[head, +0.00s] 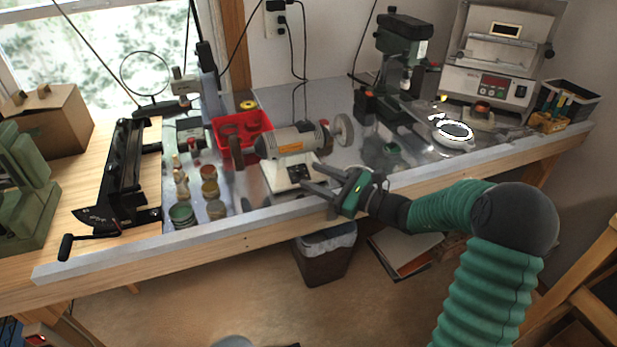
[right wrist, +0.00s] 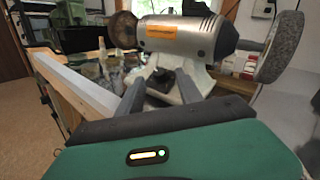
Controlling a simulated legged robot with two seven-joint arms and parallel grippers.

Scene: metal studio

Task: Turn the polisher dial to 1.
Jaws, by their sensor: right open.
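The polisher (head: 292,143) stands near the bench's front edge, with a grey motor body, an orange label and a pale base. It also shows in the right wrist view (right wrist: 178,38). A black control panel (head: 299,171) is on the front of its base. A dark dial (right wrist: 161,80) shows in the right wrist view; its setting is too small to read. My right gripper (head: 311,178) is open and empty, its fingers pointing at the panel. In the right wrist view the fingertips (right wrist: 160,88) lie either side of the dial; contact cannot be told. My left gripper is not in view.
A grey abrasive wheel (right wrist: 279,47) sticks out at the polisher's right end. A red bin (head: 240,128) stands behind it, and several small jars (head: 210,188) stand to its left. A green drill press (head: 402,50) is further right. A dark waste bin (head: 325,262) stands below the bench.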

